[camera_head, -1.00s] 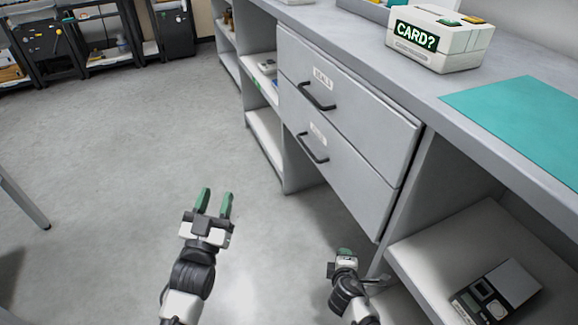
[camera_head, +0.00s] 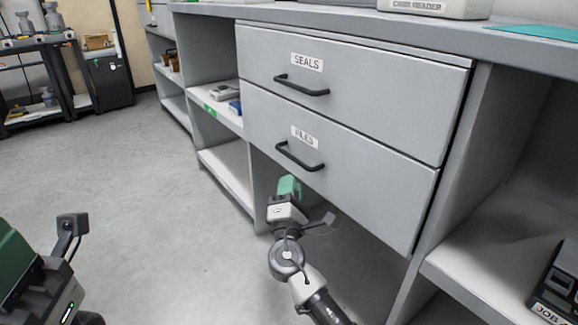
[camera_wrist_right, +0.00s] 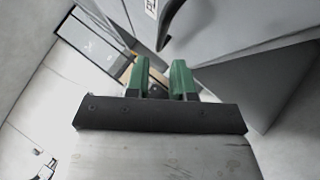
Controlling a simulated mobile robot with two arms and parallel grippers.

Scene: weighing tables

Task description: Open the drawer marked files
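The drawer marked FILES (camera_head: 345,180) is the lower of two grey drawers and is closed. Its black bar handle (camera_head: 299,158) sits below the label. My right gripper (camera_head: 289,187) is just below and in front of that handle, apart from it. In the right wrist view its two green fingers (camera_wrist_right: 160,78) are apart with nothing between them, and the dark handle (camera_wrist_right: 170,22) shows above them. My left gripper (camera_head: 20,265) is at the lower left edge, partly cut off; its fingers' opening cannot be made out.
The drawer marked SEALS (camera_head: 350,90) is above, also closed. Open shelves (camera_head: 226,112) lie to the left, and another shelf (camera_head: 490,250) holds a device (camera_head: 556,285) at the right. The counter (camera_head: 400,32) runs above. The floor at left is clear.

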